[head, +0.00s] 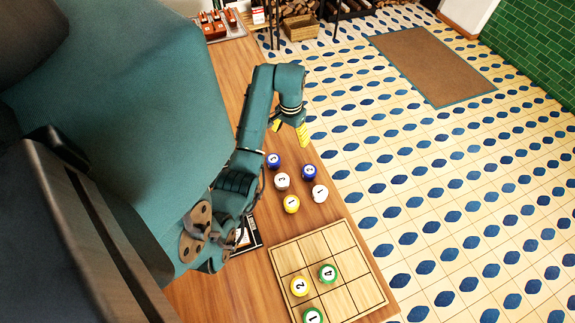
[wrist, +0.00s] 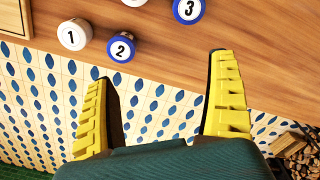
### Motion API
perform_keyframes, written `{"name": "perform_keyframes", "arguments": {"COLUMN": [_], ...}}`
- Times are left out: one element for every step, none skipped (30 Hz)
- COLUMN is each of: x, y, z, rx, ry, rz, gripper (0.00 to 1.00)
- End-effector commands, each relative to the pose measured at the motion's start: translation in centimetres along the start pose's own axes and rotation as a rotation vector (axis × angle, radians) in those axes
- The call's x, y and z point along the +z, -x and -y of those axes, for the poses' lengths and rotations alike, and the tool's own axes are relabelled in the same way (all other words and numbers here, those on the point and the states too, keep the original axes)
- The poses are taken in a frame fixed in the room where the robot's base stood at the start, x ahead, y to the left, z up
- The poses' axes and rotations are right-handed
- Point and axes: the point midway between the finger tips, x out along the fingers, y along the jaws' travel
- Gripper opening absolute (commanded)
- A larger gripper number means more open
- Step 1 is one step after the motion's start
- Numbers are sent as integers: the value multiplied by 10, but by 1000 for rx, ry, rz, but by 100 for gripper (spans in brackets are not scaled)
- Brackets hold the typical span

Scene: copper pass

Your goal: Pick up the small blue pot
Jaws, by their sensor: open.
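Two round blue pots with white numbered tops stand on the wooden counter. The one marked 3 (head: 273,160) is farther back, and the one marked 2 (head: 309,171) is near the right edge. I cannot tell which is smaller. In the wrist view, the blue pot 2 (wrist: 122,47) lies beyond the left fingertip and the blue pot 3 (wrist: 188,9) is at the top edge. My gripper (head: 290,131) is open and empty, with yellow fingers, behind the pots near the counter's right edge. Its fingers also show in the wrist view (wrist: 160,66), apart from both pots.
A white pot 3 (head: 281,181), a white pot 1 (head: 320,193) and a yellow pot 1 (head: 291,204) stand close to the blue ones. A wooden gridded board (head: 345,240) nearer me holds yellow and green pots. Tiled floor (head: 420,180) lies past the counter's right edge.

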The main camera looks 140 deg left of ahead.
Motion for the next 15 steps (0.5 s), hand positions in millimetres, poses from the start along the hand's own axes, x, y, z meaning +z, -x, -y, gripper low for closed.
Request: {"name": "perform_keyframes", "arguments": {"x": [10, 15, 19, 22, 24, 25, 25, 25, 25, 25, 25, 26, 25, 26, 25], "y": [-8, -10, -11, -11, -12, -15, -19, -24, -32, -40, -47, -53, -60, -67, -77], "z": [29, 41, 52, 58, 63, 65, 66, 66, 66, 65, 65, 65, 65, 65, 65], "rx": [1, 2, 2, 2, 2, 2, 2, 2, 2, 3, 2, 3, 3, 3, 3], "ry": [72, 102, 132, 147, 158, 165, 167, 167, 166, 165, 165, 165, 165, 164, 164], "rz": [1, 2, 3, 2, 2, 2, 3, 4, 4, 5, 4, 6, 5, 5, 5], "gripper": [89, 89, 89, 89, 89, 89, 89, 89, 89, 89, 89, 89, 89, 89, 89]}}
